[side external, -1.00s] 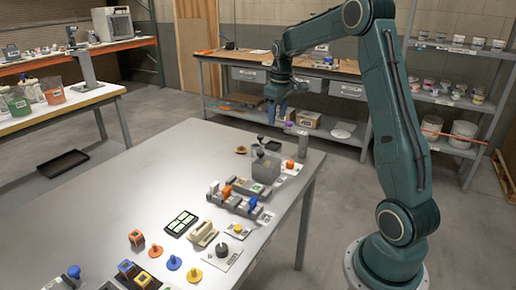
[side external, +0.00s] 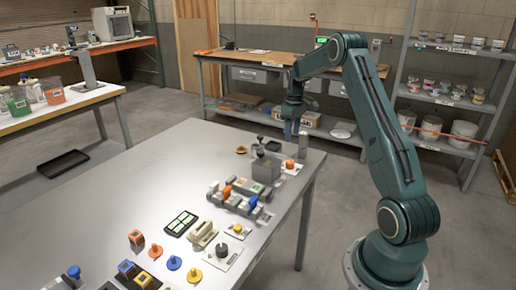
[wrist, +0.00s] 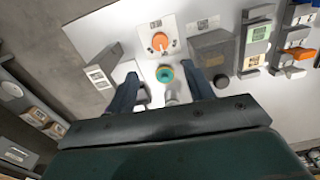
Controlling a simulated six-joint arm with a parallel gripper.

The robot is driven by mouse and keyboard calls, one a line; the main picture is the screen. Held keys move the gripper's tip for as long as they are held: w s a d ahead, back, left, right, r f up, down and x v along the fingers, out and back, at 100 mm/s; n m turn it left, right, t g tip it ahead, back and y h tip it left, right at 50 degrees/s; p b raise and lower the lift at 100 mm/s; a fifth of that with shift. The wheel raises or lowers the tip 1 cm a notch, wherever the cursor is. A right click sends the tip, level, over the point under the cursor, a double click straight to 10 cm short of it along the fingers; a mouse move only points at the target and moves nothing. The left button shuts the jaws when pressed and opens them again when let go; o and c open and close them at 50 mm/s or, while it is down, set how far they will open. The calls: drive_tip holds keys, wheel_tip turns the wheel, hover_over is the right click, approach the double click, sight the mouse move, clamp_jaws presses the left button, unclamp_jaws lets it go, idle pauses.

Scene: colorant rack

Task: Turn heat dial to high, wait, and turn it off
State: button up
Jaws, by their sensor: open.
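An orange round dial (wrist: 160,41) sits on a white plate with small markings in the wrist view. It also shows as an orange knob (side external: 290,164) near the far right corner of the table in the side external view. A black knob (side external: 222,250) on a white plate stands nearer the front; no label is readable, so I cannot tell which is the heat dial. My gripper (side external: 291,132) is open and empty, pointing down above the far end of the table. In the wrist view its fingers (wrist: 162,80) flank a teal-rimmed round thing (wrist: 165,74), apart from the orange dial.
A grey box (side external: 266,168) stands left of the orange knob. A grey cylinder (side external: 303,146) stands at the table's far corner. Switch blocks (side external: 235,200) and several small coloured pieces lie further forward. The table's left part (side external: 130,200) is clear.

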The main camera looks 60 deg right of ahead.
sight(290, 162)
wheel_tip(290, 162, down, 13)
drive_tip(key=shift+f, duration=0.1)
idle(0.6)
drive_tip(key=c, duration=1)
